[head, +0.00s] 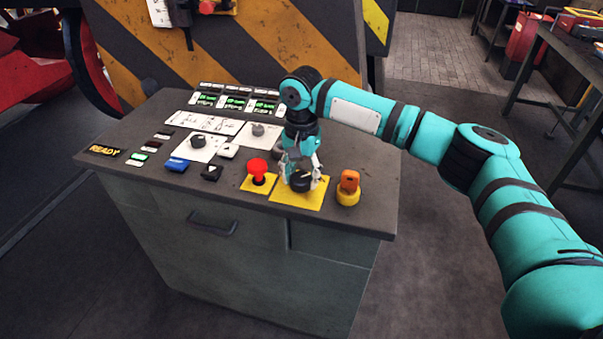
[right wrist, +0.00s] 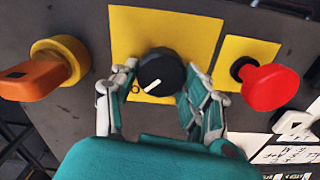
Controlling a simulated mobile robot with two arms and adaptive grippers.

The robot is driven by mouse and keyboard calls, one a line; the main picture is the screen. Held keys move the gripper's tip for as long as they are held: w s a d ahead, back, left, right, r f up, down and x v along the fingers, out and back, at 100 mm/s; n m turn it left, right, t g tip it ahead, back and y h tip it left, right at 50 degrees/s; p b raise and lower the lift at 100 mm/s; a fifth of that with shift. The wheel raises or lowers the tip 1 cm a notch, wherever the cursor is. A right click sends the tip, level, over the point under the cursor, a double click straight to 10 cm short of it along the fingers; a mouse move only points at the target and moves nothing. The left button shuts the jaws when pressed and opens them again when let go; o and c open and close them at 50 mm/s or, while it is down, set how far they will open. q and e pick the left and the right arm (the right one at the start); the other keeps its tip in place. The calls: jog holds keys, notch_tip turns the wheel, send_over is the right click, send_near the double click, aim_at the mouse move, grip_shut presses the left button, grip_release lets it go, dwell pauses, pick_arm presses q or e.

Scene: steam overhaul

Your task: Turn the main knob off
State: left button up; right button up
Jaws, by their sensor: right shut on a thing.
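The main knob (head: 301,182) is a round black knob with a white pointer line, on a yellow square plate (head: 312,199) at the front right of the console. In the right wrist view the knob (right wrist: 161,73) has its white line slanting toward the lower left, near a small mark on the plate. My right gripper (head: 302,178) points down over the plate and is shut on the knob, with one finger on each side. Its fingers also show in the right wrist view (right wrist: 158,85). My left gripper is not in view.
A red mushroom button (head: 258,168) stands just left of the knob. An orange switch handle (head: 349,181) on a yellow base stands just right. White-plated knobs (head: 198,142) and small buttons cover the rest of the console (head: 370,200). A striped machine stands behind.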

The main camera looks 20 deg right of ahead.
jog(key=n+p, duration=0.2)
jog(key=p, duration=0.2)
jog(key=n+p, duration=0.1)
jog(key=p, duration=0.2)
jog(key=shift+a+r+n+p, duration=0.1)
jog(key=shift+r+n+p, duration=0.25)
jog(key=shift+r+n, duration=0.05)
jog(key=n+p, duration=0.2)
jog(key=p, duration=0.1)
jog(key=n+p, duration=0.3)
jog(key=shift+a+f, duration=0.1)
jog(key=shift+f, duration=0.1)
jog(key=n+p, duration=0.2)
jog(key=n, duration=0.2)
jog(key=shift+a+n+p, duration=0.1)
jog(key=shift+n+p, duration=0.25)
jog(key=shift+n, duration=0.05)
jog(key=shift+f+n+p, duration=0.15)
jog(key=shift+n+p, duration=0.55)
jog(key=shift+n, duration=1.3)
jog(key=o, duration=1.2)
jog(key=shift+c, duration=0.2)
